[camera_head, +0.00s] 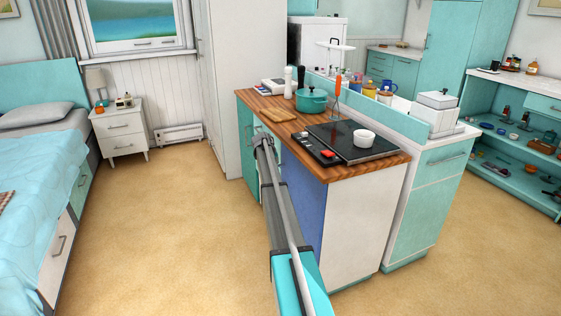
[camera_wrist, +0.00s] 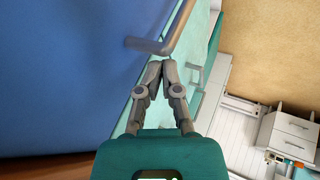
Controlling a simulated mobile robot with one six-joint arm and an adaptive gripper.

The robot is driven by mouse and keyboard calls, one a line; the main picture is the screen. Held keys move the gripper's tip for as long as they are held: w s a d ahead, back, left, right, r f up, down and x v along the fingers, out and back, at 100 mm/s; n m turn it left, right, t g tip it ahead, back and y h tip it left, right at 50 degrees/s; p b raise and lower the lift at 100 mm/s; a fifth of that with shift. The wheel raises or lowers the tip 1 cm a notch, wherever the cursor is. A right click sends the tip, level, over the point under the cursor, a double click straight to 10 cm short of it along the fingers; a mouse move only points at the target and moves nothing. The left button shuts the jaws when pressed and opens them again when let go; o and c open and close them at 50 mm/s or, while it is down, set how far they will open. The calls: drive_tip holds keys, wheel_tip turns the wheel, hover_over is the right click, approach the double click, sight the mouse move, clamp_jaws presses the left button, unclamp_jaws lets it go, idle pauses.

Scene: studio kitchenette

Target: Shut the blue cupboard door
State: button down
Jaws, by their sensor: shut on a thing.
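The blue cupboard door (camera_head: 306,205) is on the long front side of the wood-topped kitchen unit, partly behind my arm in the head view. It looks close to the unit's front there; I cannot tell whether a gap is left. In the wrist view the blue door (camera_wrist: 60,70) fills the left side. Its grey bar handle (camera_wrist: 172,38) runs up and right from a bend near the door's edge. My gripper (camera_wrist: 166,66) has its fingertips close together at the handle's bent end, shut on it. The exact contact is partly hidden. The gripper is not clear in the head view.
A bed (camera_head: 35,190) and a nightstand (camera_head: 120,130) stand at the left. The floor (camera_head: 180,230) between bed and unit is clear.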

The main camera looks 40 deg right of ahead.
drive_tip(key=p+v, duration=0.8)
drive_tip(key=v, duration=0.2)
drive_tip(key=shift+a, duration=0.55)
drive_tip(key=s+a+f+n+y, duration=0.1)
drive_tip(key=s+a, duration=0.3)
drive_tip(key=a, duration=0.4)
drive_tip(key=s+a+f+y, duration=0.1)
drive_tip(key=s+a, duration=0.3)
drive_tip(key=a, duration=0.5)
drive_tip(key=s+a+f+n+g+y, duration=0.25)
drive_tip(key=s+a+y, duration=0.25)
drive_tip(key=s+a, duration=2.7)
wheel_tip(320, 180, up, 19)
drive_tip(key=p, duration=1.8)
drive_tip(key=shift+w+r+n+p, duration=0.2)
drive_tip(key=shift+w+n+p, duration=0.15)
drive_tip(key=shift+w+n, duration=0.15)
